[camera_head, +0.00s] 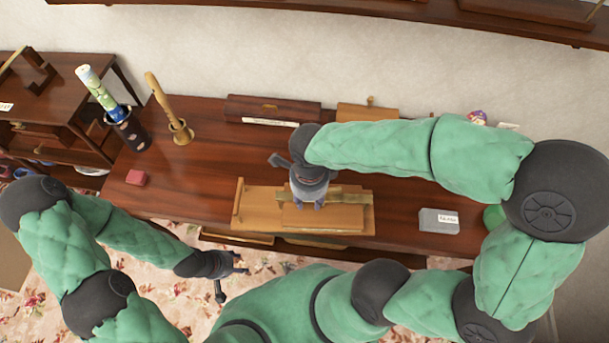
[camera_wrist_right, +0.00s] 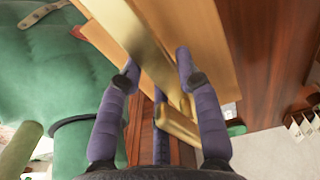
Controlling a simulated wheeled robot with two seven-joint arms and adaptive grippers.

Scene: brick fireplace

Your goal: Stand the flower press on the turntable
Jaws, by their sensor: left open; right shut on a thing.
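A light wooden piece with a brass bar (camera_head: 345,194) across it, which looks like the flower press (camera_head: 325,217), lies flat over a wider pale wooden board (camera_head: 258,222) at the table's front edge. My right gripper (camera_head: 307,203) points down onto it and is shut on the brass bar. In the right wrist view the two fingers (camera_wrist_right: 157,75) stand on either side of the bar (camera_wrist_right: 140,38). Whether the press touches the board below is unclear. My left gripper (camera_head: 240,266) is open and empty, in front of the table. I cannot make out a turntable for certain.
On the dark table (camera_head: 190,198) stand a dark cup with a patterned roll (camera_head: 100,93), a wooden pestle-like piece (camera_head: 165,105), a red block (camera_head: 136,177), a dark wooden box (camera_head: 272,108) and a grey labelled box (camera_head: 438,220). The table's left half is fairly clear.

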